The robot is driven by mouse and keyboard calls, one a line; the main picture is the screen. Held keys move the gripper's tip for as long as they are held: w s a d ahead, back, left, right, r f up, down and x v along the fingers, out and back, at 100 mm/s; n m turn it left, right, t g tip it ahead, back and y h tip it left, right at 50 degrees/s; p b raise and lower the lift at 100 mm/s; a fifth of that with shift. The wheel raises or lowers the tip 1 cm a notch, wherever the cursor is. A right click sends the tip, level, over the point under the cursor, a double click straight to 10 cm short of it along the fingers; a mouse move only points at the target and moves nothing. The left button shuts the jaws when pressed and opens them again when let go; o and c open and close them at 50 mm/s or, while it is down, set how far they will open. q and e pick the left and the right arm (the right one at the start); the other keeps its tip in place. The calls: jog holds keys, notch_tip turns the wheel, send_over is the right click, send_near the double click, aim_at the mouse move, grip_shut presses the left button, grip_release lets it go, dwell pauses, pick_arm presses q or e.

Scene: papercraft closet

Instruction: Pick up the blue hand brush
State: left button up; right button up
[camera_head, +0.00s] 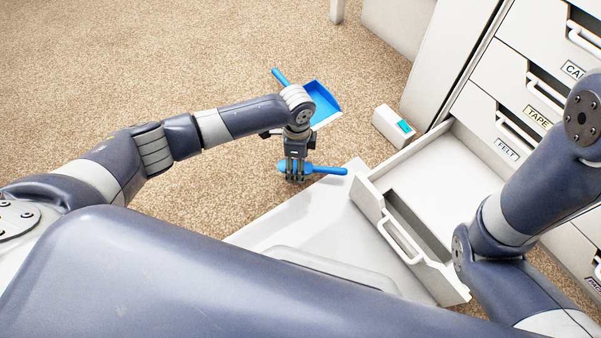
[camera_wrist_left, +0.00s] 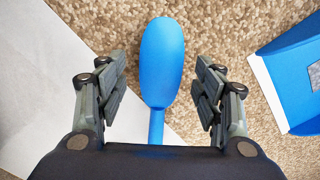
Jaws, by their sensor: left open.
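The blue hand brush (camera_head: 330,170) lies on the carpet just in front of the white base, right under my left gripper (camera_head: 294,176). My left gripper points down over it and hides part of its middle. In the left wrist view, a wide rounded end of the brush (camera_wrist_left: 162,62) and a thin neck show between the two fingers of my left gripper (camera_wrist_left: 166,84). The fingers are spread apart, with a gap on each side of the brush. My right arm comes in at the right, but its gripper is out of view.
A blue dustpan (camera_head: 322,102) lies on the carpet just beyond my left gripper; its edge also shows in the left wrist view (camera_wrist_left: 290,68). A white box (camera_head: 391,127) stands by the cabinet. An open white drawer (camera_head: 437,180) juts out at the right. Carpet at the left is clear.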

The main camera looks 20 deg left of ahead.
pick_arm(q)
jog(key=shift+f, duration=0.25)
jog(key=shift+c, duration=0.6)
jog(key=c, duration=1.1)
